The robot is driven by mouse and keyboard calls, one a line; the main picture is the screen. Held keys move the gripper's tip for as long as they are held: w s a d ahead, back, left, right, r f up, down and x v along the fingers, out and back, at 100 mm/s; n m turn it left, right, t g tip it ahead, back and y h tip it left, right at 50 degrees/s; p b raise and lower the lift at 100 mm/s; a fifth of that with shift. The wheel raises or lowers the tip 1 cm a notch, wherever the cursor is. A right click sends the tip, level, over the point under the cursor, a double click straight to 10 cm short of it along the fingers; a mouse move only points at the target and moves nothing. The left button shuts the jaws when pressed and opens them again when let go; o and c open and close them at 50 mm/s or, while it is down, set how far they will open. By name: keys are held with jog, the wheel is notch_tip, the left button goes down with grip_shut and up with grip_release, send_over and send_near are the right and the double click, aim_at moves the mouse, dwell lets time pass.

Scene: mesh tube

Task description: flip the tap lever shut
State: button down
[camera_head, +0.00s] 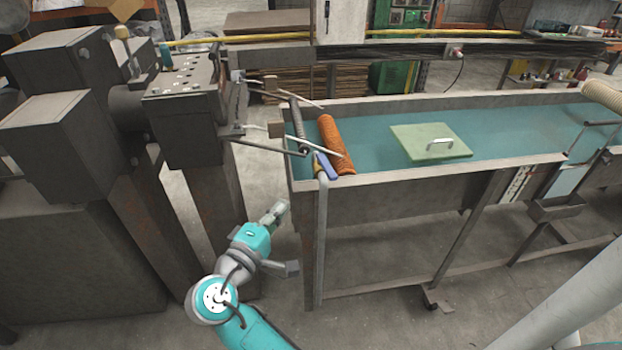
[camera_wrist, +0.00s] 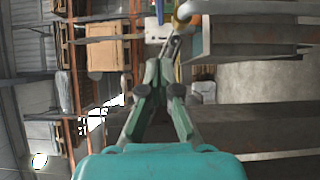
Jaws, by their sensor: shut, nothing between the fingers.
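The tap has a blue lever (camera_head: 326,167) at the near left corner of the long trough, at the top of an upright grey pipe (camera_head: 321,240). In the wrist view the blue lever (camera_wrist: 160,12) shows at the top edge, partly cut off, beside the brass-coloured tap body (camera_wrist: 183,14). My gripper (camera_head: 277,210) is below and left of the tap, apart from it in the head view. Its fingers are together and empty, and in the wrist view the fingertips (camera_wrist: 170,50) point up toward the tap.
The trough (camera_head: 420,172) has a teal bed with a green lid (camera_head: 432,142) on it. An orange mesh tube (camera_head: 337,145) lies right beside the lever. A large grey machine (camera_head: 185,100) stands left. Open floor lies around my arm.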

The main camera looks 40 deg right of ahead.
dwell(0.3)
send_near(324, 169)
jog(key=w+d, duration=0.2)
jog(key=w, duration=0.2)
jog(key=d, duration=0.1)
jog(key=s+d, duration=0.1)
jog(key=shift+d+f, duration=0.1)
jog(key=shift+d, duration=0.25)
jog(key=shift+s+d, duration=0.25)
jog(key=shift+d, duration=0.3)
jog(key=shift+s+d, duration=0.1)
